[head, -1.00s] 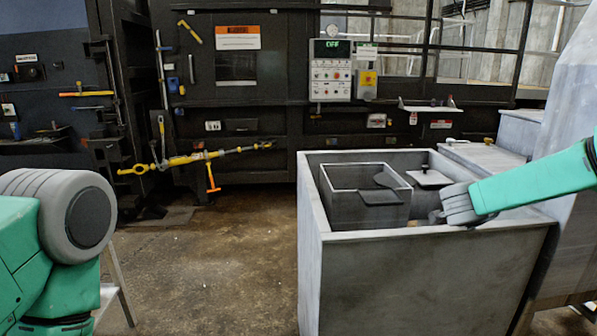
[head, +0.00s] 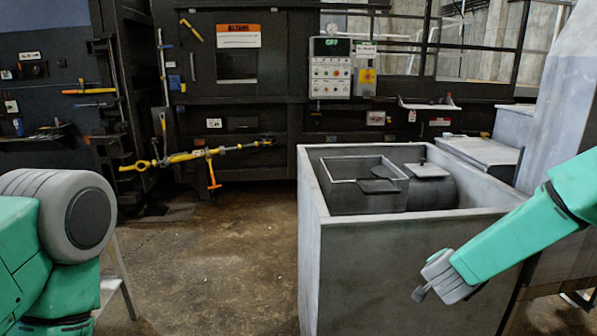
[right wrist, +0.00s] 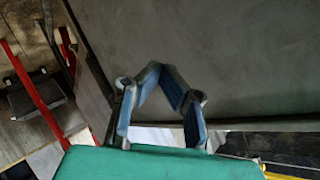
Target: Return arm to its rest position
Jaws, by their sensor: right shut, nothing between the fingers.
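My right gripper (head: 432,290) is in front of the large grey metal bin (head: 400,262), below its rim, and points down and to the left. In the right wrist view its two blue-padded fingers (right wrist: 160,72) meet at the tips with nothing between them. A grey bin wall fills much of the background there. My left arm shows at the left edge of the head view as a green link and a grey joint. My left gripper is outside the view.
The bin holds a dark open box (head: 368,190) and a lidded container (head: 430,182). The compactor panel (head: 330,68) stands behind, with a yellow tool bar (head: 195,157) to its left. The floor (head: 225,260) left of the bin is clear.

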